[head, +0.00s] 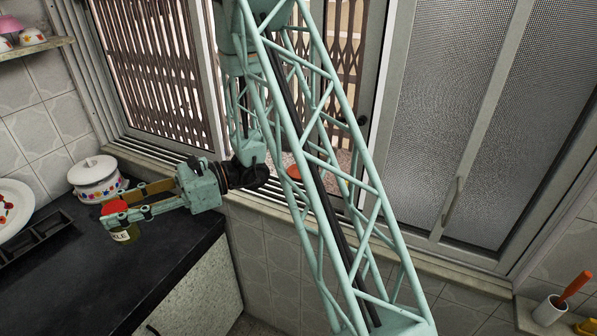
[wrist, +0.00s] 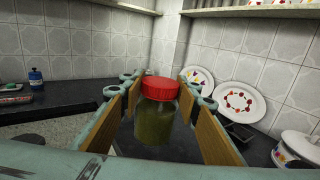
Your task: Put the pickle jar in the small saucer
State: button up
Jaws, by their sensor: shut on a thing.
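The pickle jar (head: 124,235) has a red lid and a green body with a label. It is at the counter's front part in the head view. My gripper (head: 118,210) is shut on it, with one finger on each side. In the wrist view the jar (wrist: 155,122) is upright between the wood-coloured finger pads of my gripper (wrist: 160,90). I cannot tell whether its base touches the counter. I cannot make out a small saucer for certain in either view.
The dark counter (head: 65,285) holds a white flowered pot (head: 97,180) behind the jar, a black compartment tray (head: 40,235) and a white plate (head: 15,212) at left. Two decorated plates (wrist: 238,102) lean on the tiled wall. A blue bottle (wrist: 36,79) stands at left.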

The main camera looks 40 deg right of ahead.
aim_at(121, 239)
jog(key=s+d+f+n+g+h, duration=0.25)
jog(key=s+n+g, duration=0.65)
jog(key=s+g, duration=0.6)
jog(key=s+d+f+n+g+h, duration=0.2)
jog(key=s+d+n+g+h, duration=0.1)
jog(key=s+d+n+h, duration=0.25)
jog(key=s+d+f+n+g+h, duration=0.2)
jog(key=d+f+n+g+h, duration=0.15)
jog(key=d+h, duration=0.4)
jog(key=w+d+r+n+t+h, duration=0.1)
jog(key=w+d+n+t+h, duration=0.2)
jog(key=w+d, duration=0.6)
jog(key=w+d+r+n+t+h+b, duration=0.1)
jog(key=w+d+n+t+h, duration=0.3)
jog(key=d, duration=1.7)
jog(key=w+d+r+n+t+h, duration=0.2)
jog(key=w+d+n+h, duration=0.7)
jog(key=w+d, duration=0.5)
jog(key=d+t+h, duration=0.1)
jog(key=d+h, duration=0.1)
jog(key=shift+w+h, duration=0.3)
jog(key=shift+h, duration=0.05)
jog(key=shift+f+t, duration=0.15)
jog(key=shift+t, duration=0.1)
